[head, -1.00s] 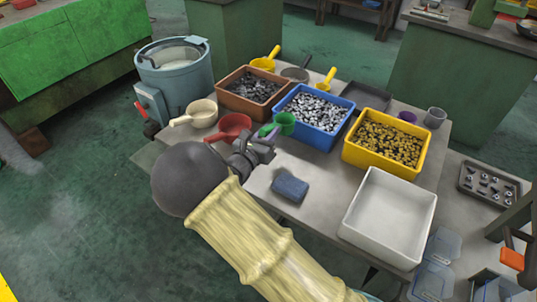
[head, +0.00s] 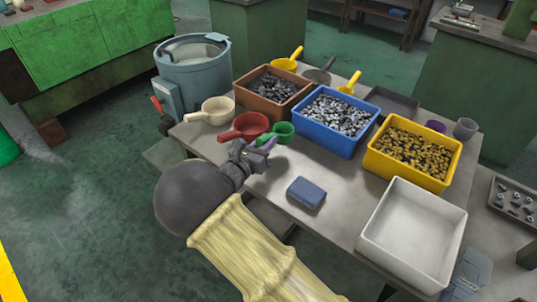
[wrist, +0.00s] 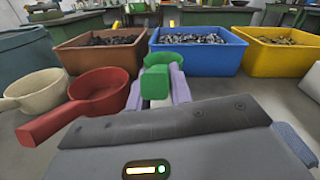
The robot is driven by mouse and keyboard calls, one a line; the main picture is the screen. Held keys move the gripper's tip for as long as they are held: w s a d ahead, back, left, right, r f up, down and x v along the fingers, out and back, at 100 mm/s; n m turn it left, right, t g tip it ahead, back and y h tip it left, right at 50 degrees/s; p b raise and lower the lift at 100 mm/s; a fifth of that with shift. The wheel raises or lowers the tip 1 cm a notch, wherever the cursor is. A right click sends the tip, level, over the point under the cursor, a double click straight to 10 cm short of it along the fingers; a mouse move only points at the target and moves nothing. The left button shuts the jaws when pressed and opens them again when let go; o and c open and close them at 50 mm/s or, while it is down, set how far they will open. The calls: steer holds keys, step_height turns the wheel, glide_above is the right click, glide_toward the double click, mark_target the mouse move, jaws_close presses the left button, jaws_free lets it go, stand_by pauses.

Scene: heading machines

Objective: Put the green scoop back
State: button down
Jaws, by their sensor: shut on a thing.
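The green scoop (head: 284,131) is in my gripper (head: 264,148), with its cup close to the near left side of the blue bin (head: 320,136) of silvery metal parts. In the wrist view, the lilac fingers (wrist: 158,88) are shut on the scoop's green handle (wrist: 155,83), and its cup (wrist: 159,59) shows beyond them, in front of the blue bin. A red scoop (head: 250,124) lies just left of the green one. I cannot tell whether the green scoop touches the table (head: 340,205).
A cream scoop (head: 217,108) lies left of the red one. Behind are a brown bin (head: 280,105) and yellow scoops (head: 287,64). A yellow bin (head: 400,172), white tray (head: 375,240) and blue sponge (head: 306,192) are to the right. Bare table lies around the sponge.

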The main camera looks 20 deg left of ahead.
steer(key=shift+f, duration=0.6)
steer(key=shift+w+f, duration=0.1)
steer(key=shift+f, duration=0.35)
step_height(320, 180, down, 2)
steer(key=shift+d+f, duration=0.1)
steer(key=shift+f, duration=0.35)
